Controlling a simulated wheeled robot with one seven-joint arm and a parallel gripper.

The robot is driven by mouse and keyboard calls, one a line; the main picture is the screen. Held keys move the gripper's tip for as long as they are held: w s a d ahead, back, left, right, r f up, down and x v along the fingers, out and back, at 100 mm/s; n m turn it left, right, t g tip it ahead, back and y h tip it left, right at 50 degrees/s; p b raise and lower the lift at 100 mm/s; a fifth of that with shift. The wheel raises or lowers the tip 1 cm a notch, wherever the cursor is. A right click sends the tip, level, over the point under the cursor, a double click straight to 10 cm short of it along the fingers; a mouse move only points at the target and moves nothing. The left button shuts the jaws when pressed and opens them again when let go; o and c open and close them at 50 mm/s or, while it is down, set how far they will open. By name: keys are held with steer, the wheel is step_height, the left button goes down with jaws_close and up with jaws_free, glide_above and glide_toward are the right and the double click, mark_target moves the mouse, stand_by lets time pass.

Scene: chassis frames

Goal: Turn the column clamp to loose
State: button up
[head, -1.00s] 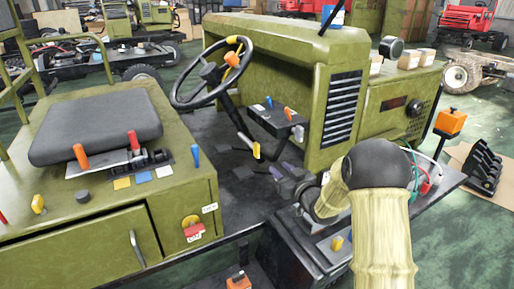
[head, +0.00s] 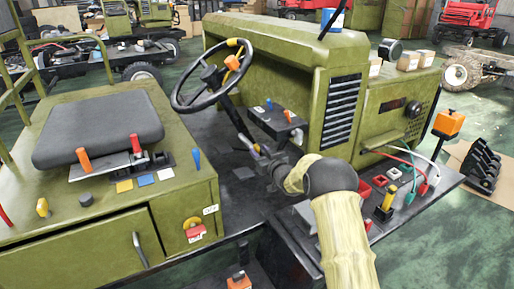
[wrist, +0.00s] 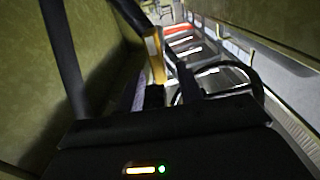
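The column clamp is a lever with a yellow handle (head: 256,148) low on the steering column (head: 237,122), under the steering wheel (head: 212,76). In the wrist view the yellow handle (wrist: 155,58) stands upright just beyond my fingertips, roughly in line with the gap between them. My gripper (head: 264,155) reaches the handle from the lower right in the head view. Its dark fingers (wrist: 160,88) look apart in the wrist view. Whether either finger touches the handle cannot be told. My gripper partly hides the handle's lower end.
A small dash box (head: 276,122) with coloured levers sits just above my gripper. The green hood (head: 290,60) is beyond, and the seat (head: 98,125) is at the left. A tray (head: 440,188) with cables and a yellow-topped post (head: 388,196) lies right of my arm.

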steer(key=shift+x, duration=1.35)
jaws_close()
steer(key=shift+f+n+b, duration=0.1)
steer(key=shift+n+b, duration=0.2)
steer(key=shift+b, duration=0.05)
steer(key=n+b, duration=0.5)
steer(key=b, duration=0.2)
steer(key=a+f+n+b, duration=0.1)
steer(key=n+b, duration=0.5)
steer(key=s+f+n+b, duration=0.1)
steer(key=n+b, duration=0.5)
steer(key=b, duration=0.1)
steer(key=shift+a+b, duration=0.25)
steer(key=shift+b, duration=0.05)
steer(key=shift+n, duration=0.3)
